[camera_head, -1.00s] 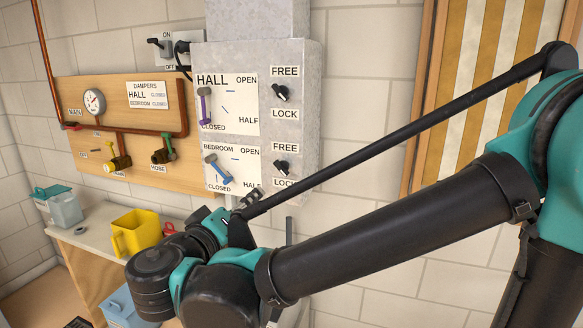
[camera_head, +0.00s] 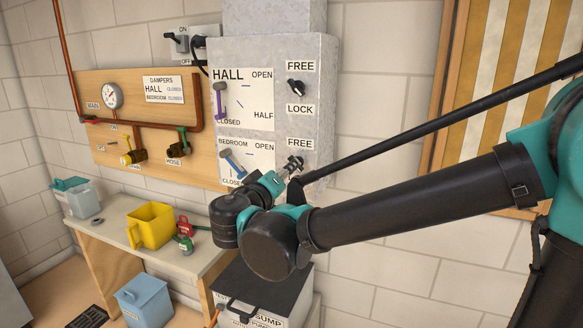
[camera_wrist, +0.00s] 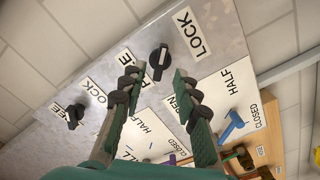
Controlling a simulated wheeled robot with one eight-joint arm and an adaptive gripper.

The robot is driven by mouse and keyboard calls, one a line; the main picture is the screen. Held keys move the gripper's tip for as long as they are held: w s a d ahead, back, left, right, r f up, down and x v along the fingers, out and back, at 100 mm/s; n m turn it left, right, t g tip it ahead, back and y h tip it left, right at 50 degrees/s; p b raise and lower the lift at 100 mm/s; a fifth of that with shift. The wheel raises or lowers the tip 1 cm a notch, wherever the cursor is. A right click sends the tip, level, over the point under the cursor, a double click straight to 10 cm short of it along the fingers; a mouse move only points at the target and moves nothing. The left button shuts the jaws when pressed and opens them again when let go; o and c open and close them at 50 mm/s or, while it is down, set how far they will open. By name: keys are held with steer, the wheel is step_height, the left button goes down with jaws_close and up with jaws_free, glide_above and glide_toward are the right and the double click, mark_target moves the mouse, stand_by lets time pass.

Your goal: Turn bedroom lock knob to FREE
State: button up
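The bedroom lock knob (camera_wrist: 158,62) is a black knob on the grey metal box (camera_wrist: 205,65). In the wrist view it lies just ahead of my gripper (camera_wrist: 157,85), roughly between its fingertips. The gripper is open; I cannot tell whether it touches the knob. A LOCK label (camera_wrist: 187,35) is beside the knob, and its FREE label is partly covered by a finger. In the head view my gripper (camera_head: 293,166) hides the knob and its LOCK label; the FREE label (camera_head: 300,142) shows above.
The hall lock knob (camera_head: 295,87) sits higher on the box. The blue bedroom lever (camera_head: 232,164) and purple hall lever (camera_head: 220,100) are to its left. A bench (camera_head: 185,262) with a yellow container (camera_head: 150,226) stands below left.

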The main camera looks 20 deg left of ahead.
steer(key=shift+w+d, duration=0.15)
steer(key=shift+w, duration=1.4)
jaws_close()
